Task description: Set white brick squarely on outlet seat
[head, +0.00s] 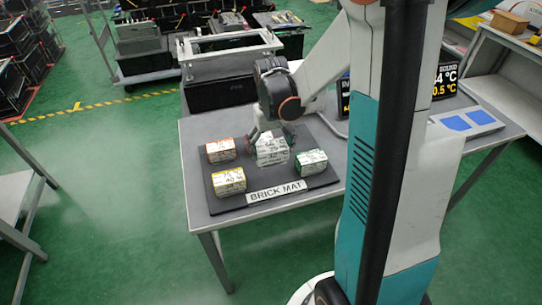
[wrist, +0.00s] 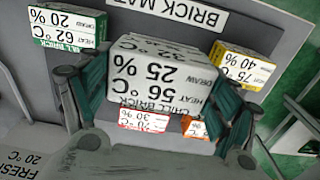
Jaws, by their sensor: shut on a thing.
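The white brick (head: 271,150), marked CHILL BRICK, is between the fingers of my gripper (head: 268,135) over the back middle of the brick mat. The wrist view shows the white brick (wrist: 155,75) large, with a finger of my gripper (wrist: 160,98) pressed to each side. Its printed top is upside down there. I cannot tell whether its underside touches the mat. I cannot make out an outlet seat in either view.
On the brick mat (head: 240,204) stand a green-banded brick (head: 311,162), a yellow-banded brick (head: 229,182) and an orange-banded brick (head: 220,150). A red-banded brick (wrist: 143,119) shows below the white one. Display screens (head: 445,80) and a tray (head: 468,122) are at right.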

